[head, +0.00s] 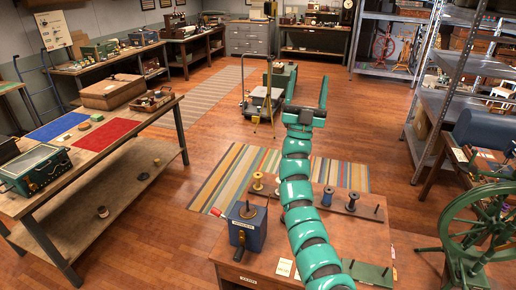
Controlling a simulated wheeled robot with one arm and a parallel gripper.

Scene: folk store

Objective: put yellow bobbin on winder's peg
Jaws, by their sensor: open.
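The yellow bobbin (257,181) stands upright on a wooden peg rack (338,208) at the back left of the near table. My gripper (306,93) is open and looks empty, at the end of my teal arm. In the picture it lies beyond the near table, well above and right of the bobbin and apart from it. My arm crosses the table and hides part of the rack.
A blue bobbin (327,196) and a dark bobbin (352,201) stand on the rack right of my arm. A green plate with pegs (367,273) lies at the table's front right. A green spinning wheel (478,235) stands at right. A striped rug (225,178) covers floor behind.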

